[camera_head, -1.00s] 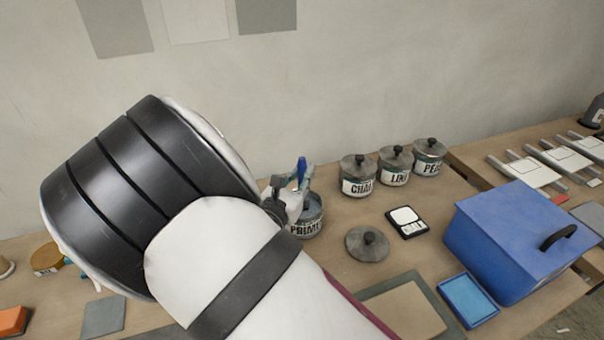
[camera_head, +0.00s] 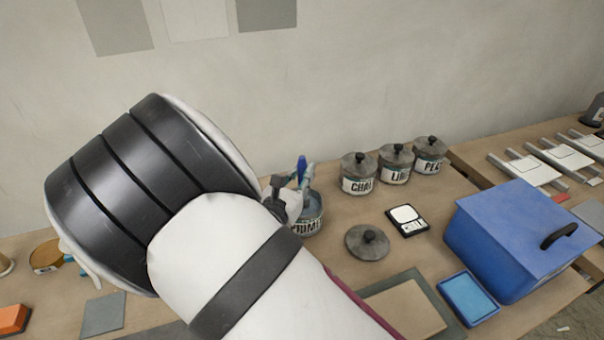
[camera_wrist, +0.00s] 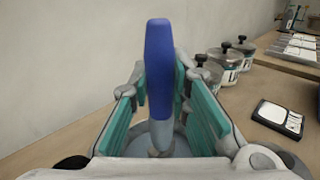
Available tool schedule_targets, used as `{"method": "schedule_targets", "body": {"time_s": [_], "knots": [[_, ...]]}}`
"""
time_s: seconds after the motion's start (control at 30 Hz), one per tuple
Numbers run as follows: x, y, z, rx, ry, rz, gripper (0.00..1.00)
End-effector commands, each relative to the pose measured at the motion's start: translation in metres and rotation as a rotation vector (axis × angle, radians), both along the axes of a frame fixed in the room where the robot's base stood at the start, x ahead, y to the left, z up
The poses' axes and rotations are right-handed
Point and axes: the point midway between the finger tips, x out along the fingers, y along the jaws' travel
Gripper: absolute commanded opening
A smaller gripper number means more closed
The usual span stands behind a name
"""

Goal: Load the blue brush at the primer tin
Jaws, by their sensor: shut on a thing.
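The blue brush (camera_wrist: 159,75) stands upright between the teal pads of my gripper (camera_wrist: 165,105) in the wrist view. My gripper (camera_head: 296,190) is shut on its handle, and the blue handle top (camera_head: 302,167) sticks up above the fingers in the head view. The primer tin (camera_head: 309,222) is open and directly below the gripper. The lower end of the brush reaches down into the tin's mouth; its bristles are hidden. My arm covers the tin's left side in the head view.
Lidded tins marked CHALK (camera_head: 358,174), LI… (camera_head: 396,164) and PE… (camera_head: 430,154) stand to the right. A loose grey lid (camera_head: 367,243), a small scale (camera_head: 407,221) and a blue box (camera_head: 520,240) are on the bench. Bare bench lies between the lid and the tins.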

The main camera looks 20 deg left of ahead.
Motion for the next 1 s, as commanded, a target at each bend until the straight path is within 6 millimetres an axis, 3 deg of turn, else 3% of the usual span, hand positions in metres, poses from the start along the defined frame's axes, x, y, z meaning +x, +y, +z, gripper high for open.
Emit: {"method": "schedule_targets", "body": {"time_s": [0.47, 1.0], "knots": [[-0.001, 0.000, -0.002, -0.002, 0.008, 0.001, 0.00], [-0.001, 0.000, 0.038, 0.000, 0.003, 0.000, 0.00]]}}
